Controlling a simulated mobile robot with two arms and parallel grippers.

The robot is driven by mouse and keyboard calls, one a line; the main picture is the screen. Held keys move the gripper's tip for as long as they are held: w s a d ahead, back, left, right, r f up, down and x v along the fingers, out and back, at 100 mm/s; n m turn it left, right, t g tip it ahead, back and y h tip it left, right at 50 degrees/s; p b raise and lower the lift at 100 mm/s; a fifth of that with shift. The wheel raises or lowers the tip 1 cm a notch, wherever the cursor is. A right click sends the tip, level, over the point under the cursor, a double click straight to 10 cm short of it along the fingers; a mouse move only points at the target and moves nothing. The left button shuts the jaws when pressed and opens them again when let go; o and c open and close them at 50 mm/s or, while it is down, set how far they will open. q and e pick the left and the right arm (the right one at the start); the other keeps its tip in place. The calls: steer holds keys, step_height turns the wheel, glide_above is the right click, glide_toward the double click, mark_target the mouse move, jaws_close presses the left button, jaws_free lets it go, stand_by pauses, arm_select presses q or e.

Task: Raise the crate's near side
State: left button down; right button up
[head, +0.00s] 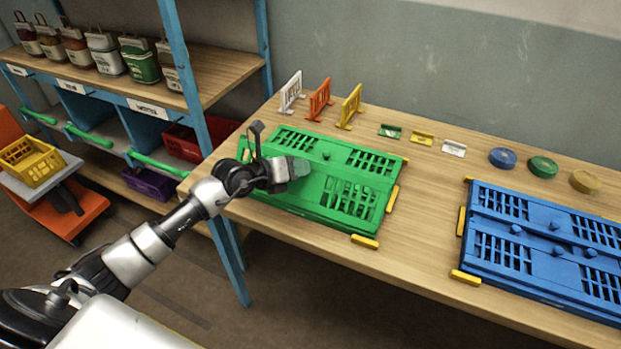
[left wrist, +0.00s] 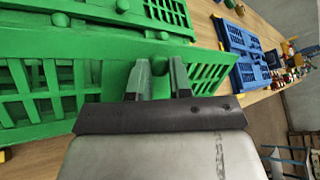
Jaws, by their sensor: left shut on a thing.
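The green crate (head: 372,176) lies folded flat on the table, its slatted panels down. Its slatted near part (head: 349,198) shows to the right of my gripper. My left gripper (head: 298,168) comes in from the left and reaches over the crate's middle. In the left wrist view its two fingers (left wrist: 158,80) close around a small green knob (left wrist: 159,64) on a crate panel (left wrist: 50,90). In the head view the gripper hides that knob. Another knob (head: 326,155) shows on the crate's far part. My right gripper is in neither view.
Yellow stops (head: 365,241) sit around the green crate. A folded blue crate (head: 540,262) lies to the right. White, orange and yellow stands (head: 350,107), small clips (head: 421,137) and round lids (head: 543,167) line the table's back. A blue-framed shelf (head: 190,85) stands at the left.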

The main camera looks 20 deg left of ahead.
arm_select(q)
steer(key=s+f+m+t+h+b, duration=0.1)
steer(key=s+m+t+h+b, duration=0.2)
steer(key=b, duration=1.3)
steer(key=shift+s+a+t+b, duration=0.25)
steer(key=shift+s+t+b, duration=0.05)
steer(key=shift+s+t, duration=1.55)
steer(key=shift+s, duration=0.15)
steer(key=c, duration=1.3)
jaws_free()
